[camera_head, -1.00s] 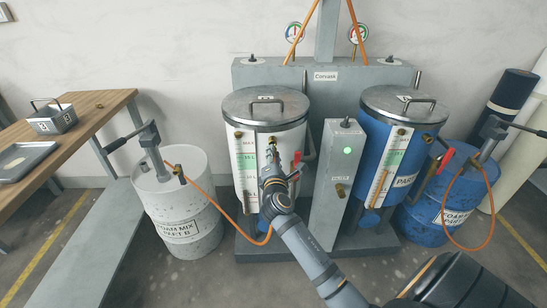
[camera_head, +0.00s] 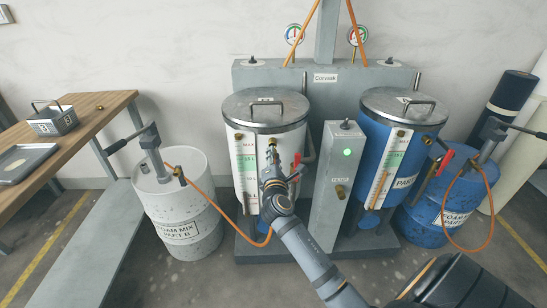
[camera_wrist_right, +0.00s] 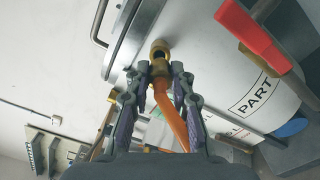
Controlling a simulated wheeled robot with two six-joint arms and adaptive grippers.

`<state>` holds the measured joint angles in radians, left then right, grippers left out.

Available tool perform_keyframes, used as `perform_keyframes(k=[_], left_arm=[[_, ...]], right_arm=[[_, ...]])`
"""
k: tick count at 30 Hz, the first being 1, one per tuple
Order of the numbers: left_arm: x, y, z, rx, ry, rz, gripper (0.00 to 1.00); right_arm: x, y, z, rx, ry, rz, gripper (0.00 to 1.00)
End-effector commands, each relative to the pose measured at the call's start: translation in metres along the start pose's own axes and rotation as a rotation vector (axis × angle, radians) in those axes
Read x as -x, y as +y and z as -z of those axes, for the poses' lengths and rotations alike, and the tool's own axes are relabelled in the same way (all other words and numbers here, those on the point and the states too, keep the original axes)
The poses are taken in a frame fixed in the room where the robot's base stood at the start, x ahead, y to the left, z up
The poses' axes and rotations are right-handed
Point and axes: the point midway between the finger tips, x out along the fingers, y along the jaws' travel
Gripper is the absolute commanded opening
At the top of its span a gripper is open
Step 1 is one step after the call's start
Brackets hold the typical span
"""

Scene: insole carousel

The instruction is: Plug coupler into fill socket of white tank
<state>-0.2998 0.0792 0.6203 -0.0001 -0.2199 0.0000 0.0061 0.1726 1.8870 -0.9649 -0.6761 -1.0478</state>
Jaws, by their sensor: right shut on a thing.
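The white tank (camera_head: 246,118) stands left of centre with a grey lid and a level strip. Its brass fill socket (camera_head: 272,141) is on the front, and it also shows in the right wrist view (camera_wrist_right: 160,47). My right gripper (camera_head: 271,172) is in front of the tank, below the socket. In the right wrist view its fingers (camera_wrist_right: 160,76) are shut on the brass coupler (camera_wrist_right: 159,68), with an orange hose (camera_wrist_right: 170,115) trailing from it. The coupler's end is lined up close to the socket; I cannot tell whether they touch. My left gripper is not in view.
A red-handled valve (camera_head: 297,160) sits right beside my gripper, close to the grey control post (camera_head: 335,190). The blue tank (camera_head: 373,135) stands to the right. A white drum (camera_head: 185,215) with a pump is at left, a blue drum (camera_head: 425,222) at right.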

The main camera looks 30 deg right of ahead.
Motion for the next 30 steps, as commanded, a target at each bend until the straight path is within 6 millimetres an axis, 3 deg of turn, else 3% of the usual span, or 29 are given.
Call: perform_keyframes(k=[30], left_arm=[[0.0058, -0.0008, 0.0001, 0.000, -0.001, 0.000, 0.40]], right_arm=[[-0.0001, 0.0004, -0.0001, 0.000, 0.000, 0.000, 0.00]])
